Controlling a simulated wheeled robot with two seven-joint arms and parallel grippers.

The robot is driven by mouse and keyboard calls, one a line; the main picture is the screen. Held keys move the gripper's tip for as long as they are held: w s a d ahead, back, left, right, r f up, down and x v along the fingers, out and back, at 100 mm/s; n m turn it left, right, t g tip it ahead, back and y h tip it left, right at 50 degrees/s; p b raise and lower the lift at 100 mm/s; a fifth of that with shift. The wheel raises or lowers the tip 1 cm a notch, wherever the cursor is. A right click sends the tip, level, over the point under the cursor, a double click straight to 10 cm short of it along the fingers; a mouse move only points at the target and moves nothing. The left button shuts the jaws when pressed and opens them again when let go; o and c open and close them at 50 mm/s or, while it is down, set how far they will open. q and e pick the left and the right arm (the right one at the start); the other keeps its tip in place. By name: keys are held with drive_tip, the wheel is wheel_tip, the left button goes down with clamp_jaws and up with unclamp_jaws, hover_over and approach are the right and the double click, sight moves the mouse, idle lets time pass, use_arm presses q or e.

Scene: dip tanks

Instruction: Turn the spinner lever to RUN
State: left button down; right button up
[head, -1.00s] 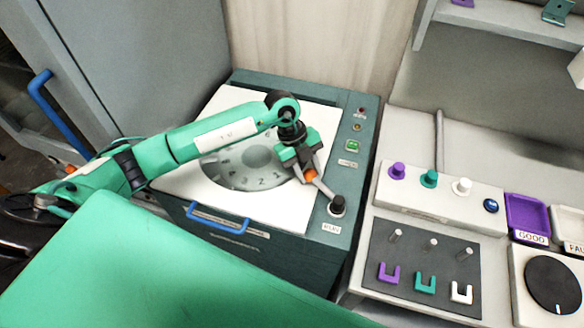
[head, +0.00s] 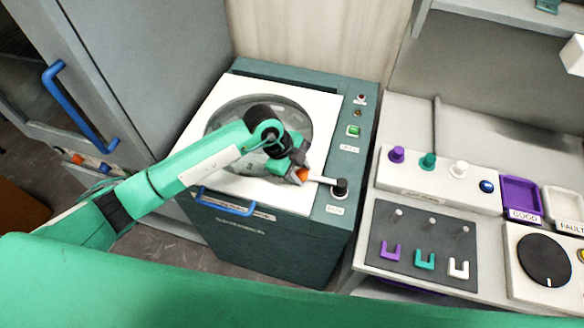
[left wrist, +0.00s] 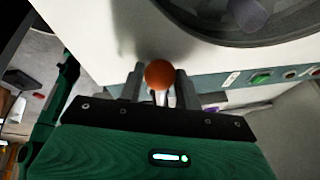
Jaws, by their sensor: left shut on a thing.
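The spinner (head: 285,235) is a dark teal cabinet with a white top and a round window, in the head view. Its lever (head: 322,180) has a metal arm on a black pivot at the right front of the top, and an orange knob (left wrist: 159,75). The arm points left from the pivot, nearly level in the picture. My left gripper (head: 301,175) is shut on the orange knob; in the left wrist view its two fingers stand on either side of the knob. The small labels by the lever are too blurred to read surely. My right gripper is not in view.
A green button (head: 353,130) sits behind the lever on the spinner's panel. A blue handle (head: 225,206) is on the spinner's front. To the right, a bench holds coloured pegs, a purple tray (head: 522,192) and a black dial (head: 545,260). A grey cabinet stands left.

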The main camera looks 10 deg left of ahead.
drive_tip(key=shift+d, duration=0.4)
use_arm(q)
drive_tip(key=c, duration=1)
unclamp_jaws()
drive_tip(key=shift+s, duration=0.1)
drive_tip(key=shift+a+r, duration=0.1)
drive_tip(key=shift+r, duration=0.05)
drive_tip(key=shift+a+r, duration=0.1)
drive_tip(key=shift+r, duration=0.15)
drive_tip(key=b+v, duration=0.3)
drive_tip(key=v, duration=1)
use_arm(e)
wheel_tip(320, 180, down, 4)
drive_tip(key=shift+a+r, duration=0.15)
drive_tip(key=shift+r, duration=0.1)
